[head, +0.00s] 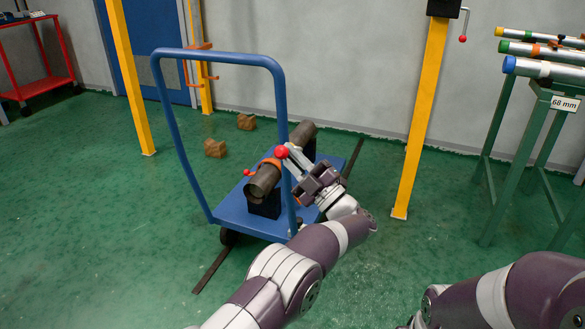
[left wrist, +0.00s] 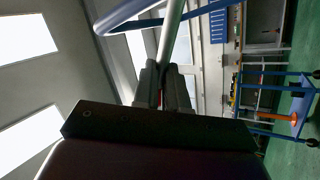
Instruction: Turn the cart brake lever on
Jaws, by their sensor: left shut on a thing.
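The blue cart (head: 230,207) stands on the green floor with its tall looped handle (head: 172,120) at the left. A lever with a red ball knob (head: 281,152) shows at the fingertips of my left gripper (head: 293,158), beside the handle's right post. That gripper is shut on the lever, whose shaft is mostly hidden by the fingers. In the left wrist view the fingers (left wrist: 165,88) are close together with a little red between them. My right arm shows at the lower right of the head view, but its gripper is out of frame.
A brown pipe (head: 265,180) lies on the cart in an orange clamp with a second red knob (head: 248,172). Yellow posts (head: 419,115) stand behind, and a green pipe rack (head: 528,130) is at the right. Brown blocks (head: 215,148) lie on the floor.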

